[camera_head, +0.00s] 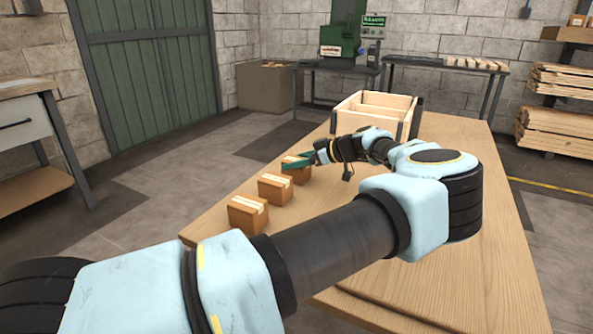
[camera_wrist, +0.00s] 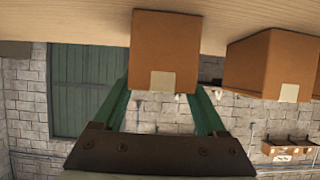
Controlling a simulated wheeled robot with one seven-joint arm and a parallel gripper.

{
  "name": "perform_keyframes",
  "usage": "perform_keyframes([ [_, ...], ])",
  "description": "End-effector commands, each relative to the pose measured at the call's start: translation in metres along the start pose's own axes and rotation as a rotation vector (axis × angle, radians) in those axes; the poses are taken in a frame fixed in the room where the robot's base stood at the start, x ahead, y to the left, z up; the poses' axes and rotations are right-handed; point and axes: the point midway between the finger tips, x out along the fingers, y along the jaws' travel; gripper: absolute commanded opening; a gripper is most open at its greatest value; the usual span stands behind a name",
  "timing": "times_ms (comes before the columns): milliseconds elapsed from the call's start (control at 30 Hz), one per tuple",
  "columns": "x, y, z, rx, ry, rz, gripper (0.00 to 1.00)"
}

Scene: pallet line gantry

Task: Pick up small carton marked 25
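Three small brown cartons stand in a row on the wooden table (camera_head: 465,225): a near one (camera_head: 247,214), a middle one (camera_head: 275,189) and a far one (camera_head: 300,177). No number is legible, so I cannot tell which is marked 25. My gripper (camera_head: 297,162) is at the far carton, its green fingers partly covering it. In the wrist view my gripper (camera_wrist: 162,92) has its fingers spread wide, with one carton (camera_wrist: 165,50) directly ahead, its edges close to the fingertips. Contact is unclear. A second carton (camera_wrist: 272,65) stands to the right there.
An open wooden crate (camera_head: 362,122) with dividers stands behind my gripper at the table's far end. My arm stretches across the table. The right side of the table is clear. A green machine (camera_head: 344,35) and benches stand along the back wall.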

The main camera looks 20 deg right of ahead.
Motion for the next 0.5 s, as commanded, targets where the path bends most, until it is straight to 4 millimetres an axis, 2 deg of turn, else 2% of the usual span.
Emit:
perform_keyframes([
  [67, -0.0001, 0.0, -0.0001, 0.0, 0.0, 0.0, 0.64],
  [500, -0.0003, 0.0001, -0.0001, 0.0, 0.0, 0.0, 0.14],
])
